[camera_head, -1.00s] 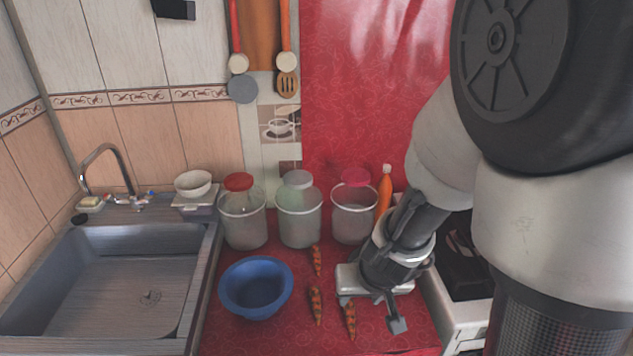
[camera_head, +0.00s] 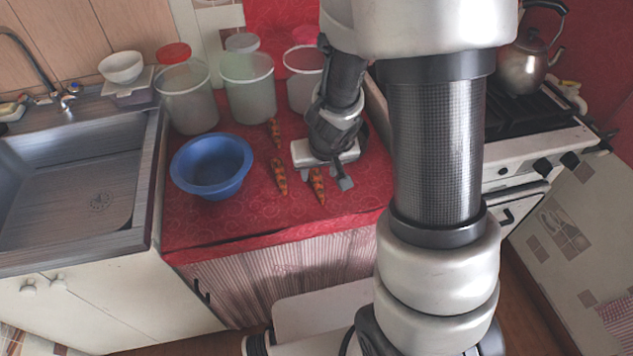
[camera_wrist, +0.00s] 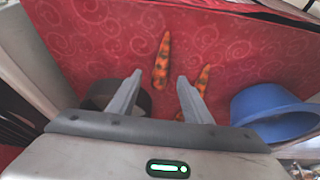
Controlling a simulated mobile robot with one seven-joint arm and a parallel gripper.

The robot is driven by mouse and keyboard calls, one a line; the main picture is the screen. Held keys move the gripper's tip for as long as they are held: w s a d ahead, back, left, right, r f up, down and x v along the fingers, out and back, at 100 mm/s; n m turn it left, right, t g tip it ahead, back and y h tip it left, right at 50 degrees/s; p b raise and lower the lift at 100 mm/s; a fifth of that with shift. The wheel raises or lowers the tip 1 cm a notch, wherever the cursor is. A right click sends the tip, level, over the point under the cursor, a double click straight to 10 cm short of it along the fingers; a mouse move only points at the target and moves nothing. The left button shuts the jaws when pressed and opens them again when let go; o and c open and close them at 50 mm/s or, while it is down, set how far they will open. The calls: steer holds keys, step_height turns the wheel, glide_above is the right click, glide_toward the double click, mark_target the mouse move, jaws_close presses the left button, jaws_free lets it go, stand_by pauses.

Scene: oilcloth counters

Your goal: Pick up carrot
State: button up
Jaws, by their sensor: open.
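Three orange carrots with dark spots lie on the red counter: a rear one (camera_head: 275,133), a front left one (camera_head: 280,177) and a front right one (camera_head: 317,186). My gripper (camera_head: 322,179) is open and empty above the counter, close to the front right carrot. In the wrist view one carrot (camera_wrist: 162,60) lies between and just beyond the open fingertips (camera_wrist: 160,76). A second carrot (camera_wrist: 205,80) is beside the right finger, which partly hides it. I cannot tell the height gap to the counter.
A blue bowl (camera_head: 211,165) stands left of the carrots. Several jars, including a red-lidded one (camera_head: 187,98), stand behind them. The sink (camera_head: 75,185) is at the left and the stove (camera_head: 540,150) at the right. The counter's front strip is clear.

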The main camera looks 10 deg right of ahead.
mark_target(317, 177)
steer(key=b+x, duration=0.1)
steer(key=x, duration=0.3)
steer(key=shift+r+b, duration=0.1)
steer(key=shift+b, duration=0.25)
steer(key=c, duration=1.1)
steer(key=shift+r, duration=0.1)
steer(key=shift+c, duration=0.2)
step_height(317, 177, up, 10)
steer(key=p, duration=0.8)
steer(key=shift+p, duration=0.35)
